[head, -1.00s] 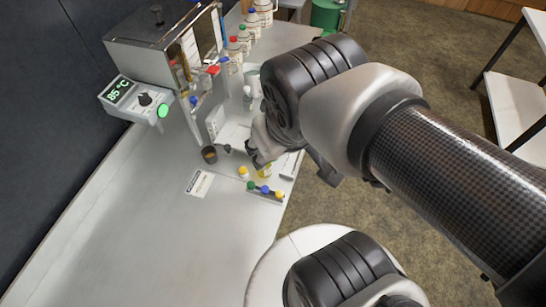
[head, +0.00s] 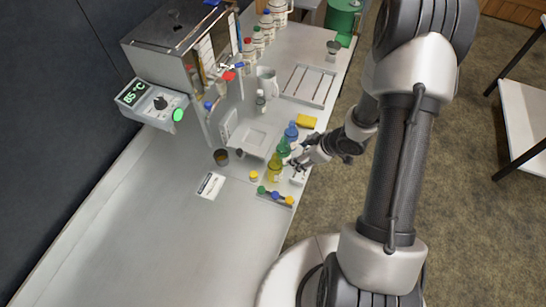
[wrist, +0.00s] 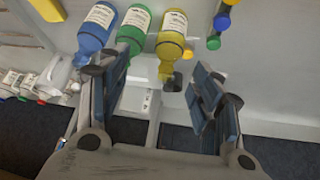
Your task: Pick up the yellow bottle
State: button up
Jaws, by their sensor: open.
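The yellow bottle (head: 274,170) stands upright near the counter's front edge, nearest in a row with a green bottle (head: 284,148) and a blue bottle (head: 291,131). In the wrist view the yellow bottle (wrist: 172,38) has a white label and its narrow neck points toward my gripper. My gripper (wrist: 158,75) is open and empty, with the yellow bottle's neck showing in the gap between its fingers. The green bottle (wrist: 135,25) shows just behind the left finger. In the head view my gripper (head: 300,160) is just right of the bottles.
A rack (head: 276,197) with green, blue and yellow tops lies near the bottles. A yellow sponge (head: 306,121) and a tray (head: 309,84) lie farther back. A dark cup (head: 221,157) and a card (head: 211,185) are to the left. The near left counter (head: 150,240) is clear.

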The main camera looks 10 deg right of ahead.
aim_at(281, 167)
jog(key=shift+y, duration=0.4)
jog(key=b+x, duration=0.1)
jog(key=x, duration=0.3)
jog(key=s+b+x, duration=0.1)
jog(key=b+x, duration=0.1)
jog(key=x, duration=0.2)
jog(key=b+x, duration=0.1)
jog(key=x, duration=0.4)
jog(key=shift+s+a+f+b, duration=0.25)
jog(key=shift+b, duration=0.05)
jog(key=b+x, duration=0.2)
jog(key=x, duration=0.3)
jog(key=shift+f, duration=0.45)
jog(key=shift+r, duration=0.1)
jog(key=shift+c, duration=0.4)
jog(key=c, duration=0.9)
jog(key=shift+r, duration=0.1)
